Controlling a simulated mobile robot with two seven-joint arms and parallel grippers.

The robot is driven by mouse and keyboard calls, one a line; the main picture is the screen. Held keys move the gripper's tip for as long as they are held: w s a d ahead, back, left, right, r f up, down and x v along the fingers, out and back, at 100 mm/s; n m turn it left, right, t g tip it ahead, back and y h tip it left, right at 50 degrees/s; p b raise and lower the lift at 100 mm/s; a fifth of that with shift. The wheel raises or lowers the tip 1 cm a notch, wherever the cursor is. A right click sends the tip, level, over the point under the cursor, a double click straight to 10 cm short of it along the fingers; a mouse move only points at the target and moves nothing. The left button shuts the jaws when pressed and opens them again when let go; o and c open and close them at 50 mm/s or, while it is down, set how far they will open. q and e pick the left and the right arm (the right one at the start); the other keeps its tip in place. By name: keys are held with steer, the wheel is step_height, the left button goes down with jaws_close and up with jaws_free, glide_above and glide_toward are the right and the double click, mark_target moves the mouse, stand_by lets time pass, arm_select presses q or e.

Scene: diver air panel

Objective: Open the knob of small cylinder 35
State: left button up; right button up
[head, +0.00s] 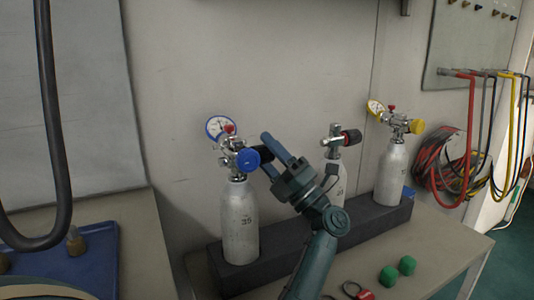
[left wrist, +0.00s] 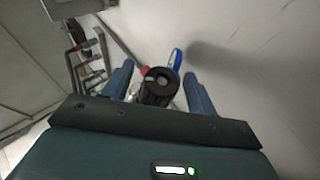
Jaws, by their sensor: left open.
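The left small cylinder (head: 240,222) stands at the left end of a dark rack; its number looks like 35 but is small. Its valve carries a blue-rimmed gauge (head: 220,127), a blue cap (head: 248,159) and a black knob (head: 264,153) pointing right. My left gripper (head: 268,152) reaches the knob from the right, open. In the left wrist view the black knob (left wrist: 158,86) shows end-on between the two blue fingers (left wrist: 158,88), with gaps on both sides. I cannot tell how far along the knob the fingertips reach. My right gripper is not in view.
A middle cylinder (head: 337,183), partly behind my arm, and a right cylinder (head: 390,172) with yellow fittings stand in the dark rack (head: 285,238). Green caps (head: 388,275) lie on the bench. A blue tray (head: 95,262) is at left. Hoses (head: 470,150) hang at right.

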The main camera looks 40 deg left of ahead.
arm_select(q)
steer(key=v, duration=1.3)
steer(key=shift+b, duration=0.4)
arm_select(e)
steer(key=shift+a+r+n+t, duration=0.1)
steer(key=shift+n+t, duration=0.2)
arm_select(q)
steer(key=shift+w+g, duration=0.1)
steer(key=shift+g, duration=0.2)
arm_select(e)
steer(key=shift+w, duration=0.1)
